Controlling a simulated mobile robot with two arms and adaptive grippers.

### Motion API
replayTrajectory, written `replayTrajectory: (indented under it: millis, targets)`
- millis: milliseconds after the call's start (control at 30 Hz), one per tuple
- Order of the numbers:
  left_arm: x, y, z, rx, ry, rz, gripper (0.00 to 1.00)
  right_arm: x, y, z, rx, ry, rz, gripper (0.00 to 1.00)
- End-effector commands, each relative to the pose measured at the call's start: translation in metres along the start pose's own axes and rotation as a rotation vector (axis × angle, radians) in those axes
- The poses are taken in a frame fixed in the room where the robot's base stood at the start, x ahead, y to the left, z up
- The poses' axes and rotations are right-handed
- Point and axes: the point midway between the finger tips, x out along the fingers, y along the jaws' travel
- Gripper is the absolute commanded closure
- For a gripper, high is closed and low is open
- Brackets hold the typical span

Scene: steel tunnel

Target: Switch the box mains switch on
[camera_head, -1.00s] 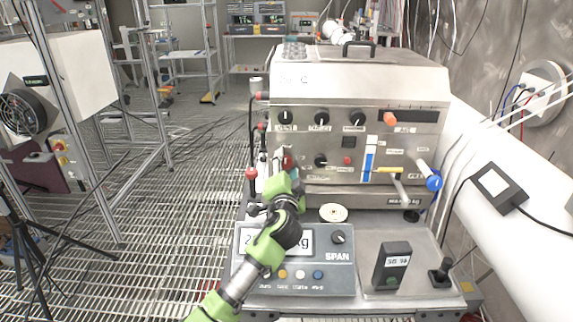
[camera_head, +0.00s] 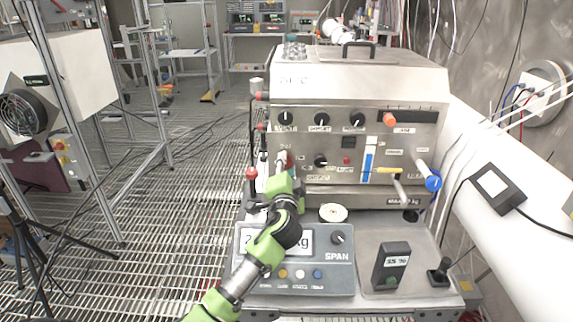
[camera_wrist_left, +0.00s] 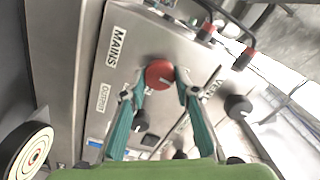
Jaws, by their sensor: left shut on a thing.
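The box (camera_head: 350,85) is a steel cabinet with a panel of knobs, standing on the bench. Its mains switch is a red round knob, seen in the left wrist view (camera_wrist_left: 160,74) beside a label reading MAINS (camera_wrist_left: 119,46). My left gripper (camera_wrist_left: 161,88) has its teal fingers on either side of this knob, shut on it. In the head view the left gripper (camera_head: 283,167) is at the lower left of the box front and hides most of the switch. My right gripper is not in view.
Several black knobs (camera_head: 286,118), an orange knob (camera_head: 390,120) and a blue-ended handle (camera_head: 433,182) are on the box front. A grey SPAN scale (camera_head: 325,275) lies below my left arm. A black upright unit (camera_head: 391,266) and a joystick (camera_head: 440,272) stand at the right.

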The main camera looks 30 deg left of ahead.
Motion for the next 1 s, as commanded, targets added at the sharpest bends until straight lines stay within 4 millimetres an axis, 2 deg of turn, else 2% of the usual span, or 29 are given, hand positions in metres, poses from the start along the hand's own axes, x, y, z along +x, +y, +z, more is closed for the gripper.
replayTrajectory:
  millis: [1000]
  targets:
    - [0.0,0.0,0.0,0.929,0.0,0.002,0.93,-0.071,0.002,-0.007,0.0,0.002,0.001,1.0]
